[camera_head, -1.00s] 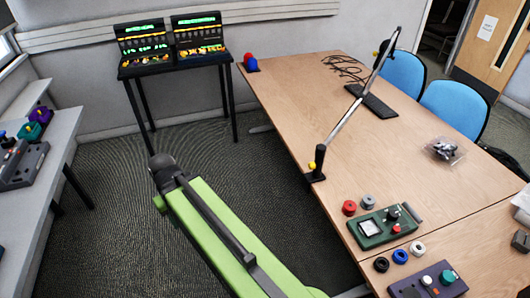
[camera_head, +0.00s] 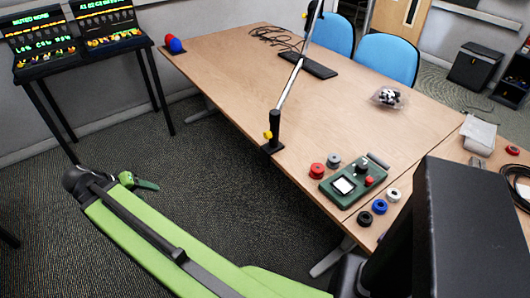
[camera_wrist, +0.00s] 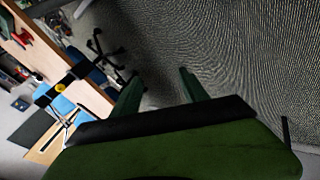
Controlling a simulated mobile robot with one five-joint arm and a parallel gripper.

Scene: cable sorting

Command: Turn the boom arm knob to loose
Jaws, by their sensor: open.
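The boom arm (camera_head: 289,85) is a slanted silver pole on a black upright clamp at the table's left edge. Its yellow knob (camera_head: 267,134) sits on the clamp's left side, above the table edge. The yellow knob also shows at the left of the wrist view (camera_wrist: 60,87), on the dark clamp. My gripper (camera_head: 146,184) is green, at the end of my green arm, over the floor to the left of the table and well apart from the knob. In the wrist view my gripper (camera_wrist: 160,90) has its two green fingers spread, with only floor between them.
The wooden table (camera_head: 225,75) carries a green device (camera_head: 355,182), several colored spools and a clear container (camera_head: 390,97). Blue chairs (camera_head: 388,60) stand behind it. A black stand with lit panels (camera_head: 112,45) is at back left. The floor between stand and table is open.

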